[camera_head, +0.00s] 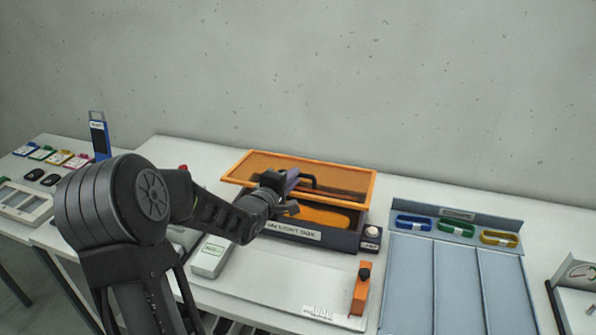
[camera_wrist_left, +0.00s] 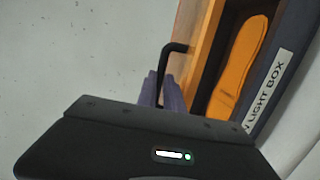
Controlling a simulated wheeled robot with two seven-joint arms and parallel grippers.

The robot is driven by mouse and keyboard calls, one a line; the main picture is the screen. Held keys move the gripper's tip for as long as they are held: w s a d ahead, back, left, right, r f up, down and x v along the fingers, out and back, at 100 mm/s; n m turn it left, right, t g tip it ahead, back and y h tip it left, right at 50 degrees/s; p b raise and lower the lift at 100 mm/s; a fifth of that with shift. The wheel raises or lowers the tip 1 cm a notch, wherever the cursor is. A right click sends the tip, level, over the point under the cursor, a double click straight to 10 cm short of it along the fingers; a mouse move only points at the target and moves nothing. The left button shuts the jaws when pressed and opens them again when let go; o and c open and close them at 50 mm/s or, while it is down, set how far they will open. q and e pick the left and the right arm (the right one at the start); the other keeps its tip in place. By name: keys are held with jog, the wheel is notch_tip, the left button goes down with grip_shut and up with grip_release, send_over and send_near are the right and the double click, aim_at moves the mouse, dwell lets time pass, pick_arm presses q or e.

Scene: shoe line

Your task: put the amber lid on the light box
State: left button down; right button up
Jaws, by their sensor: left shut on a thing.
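The amber lid (camera_head: 262,165), a translucent panel in an orange frame with a black handle (camera_head: 325,188), is above and behind the dark light box (camera_head: 345,241). It is raised and the box's front interior shows below it. An orange sole-shaped piece (camera_head: 328,217) lies inside the box; it also shows in the left wrist view (camera_wrist_left: 240,65). My left gripper (camera_head: 291,187) is shut on the lid's handle, and its purple fingers (camera_wrist_left: 165,92) are at the handle (camera_wrist_left: 172,52) in the wrist view. The box's rear is hidden by the lid. My right gripper is not in view.
A white board (camera_head: 285,285) with an orange block (camera_head: 361,290) lies in front of the box. A small device with a white button (camera_head: 371,233) adjoins its right end. A blue-grey divided tray (camera_head: 460,290) with coloured bands is to the right. The wall stands behind.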

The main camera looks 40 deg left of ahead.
pick_arm(q)
jog(key=shift+s+r, duration=0.15)
jog(key=shift+s, duration=0.05)
jog(key=shift+w+f, duration=0.1)
jog(key=shift+f, duration=0.1)
notch_tip(320, 180, down, 8)
jog(key=b, duration=0.6)
jog(key=shift+f+b, duration=0.25)
jog(key=shift+b, duration=0.15)
jog(key=c, duration=1.4)
grip_release()
jog(key=shift+f, duration=0.1)
jog(key=v, duration=0.8)
jog(key=shift+b, duration=0.4)
